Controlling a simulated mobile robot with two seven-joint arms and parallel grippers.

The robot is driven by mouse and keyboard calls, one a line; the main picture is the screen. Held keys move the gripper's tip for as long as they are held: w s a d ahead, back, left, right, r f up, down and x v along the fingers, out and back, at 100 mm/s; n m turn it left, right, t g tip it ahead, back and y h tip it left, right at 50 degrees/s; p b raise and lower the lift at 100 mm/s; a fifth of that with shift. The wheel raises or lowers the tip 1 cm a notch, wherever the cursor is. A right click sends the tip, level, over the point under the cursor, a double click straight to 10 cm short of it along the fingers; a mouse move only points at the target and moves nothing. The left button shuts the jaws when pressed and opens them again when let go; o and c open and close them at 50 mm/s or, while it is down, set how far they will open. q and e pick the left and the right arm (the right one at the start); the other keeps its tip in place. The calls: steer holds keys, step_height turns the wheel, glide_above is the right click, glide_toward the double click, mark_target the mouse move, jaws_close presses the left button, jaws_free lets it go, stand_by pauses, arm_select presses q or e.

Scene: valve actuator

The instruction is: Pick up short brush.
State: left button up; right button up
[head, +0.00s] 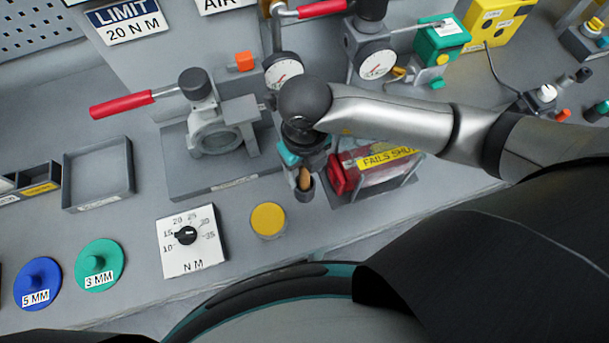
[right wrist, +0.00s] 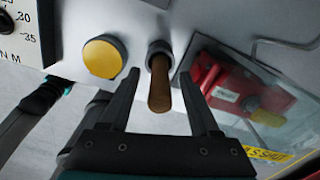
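The short brush shows only its brown wooden handle (right wrist: 160,88), which stands up from a small dark round holder (right wrist: 156,49) at the bench edge. In the head view the handle (head: 305,181) is partly covered by my right gripper (head: 301,172). My right gripper (right wrist: 160,74) is open, with one finger on each side of the handle. Gaps show between the handle and both fingers. The brush's lower end is hidden in the holder.
A yellow round button (head: 268,220) and a torque dial (head: 194,240) are left of the holder. A clear box (head: 385,178) with a red actuator is close on the right. A valve (head: 214,130) with a red lever and gauges stand behind.

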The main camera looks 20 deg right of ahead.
jaws_close()
stand_by(0.3)
steer(key=shift+r, duration=0.1)
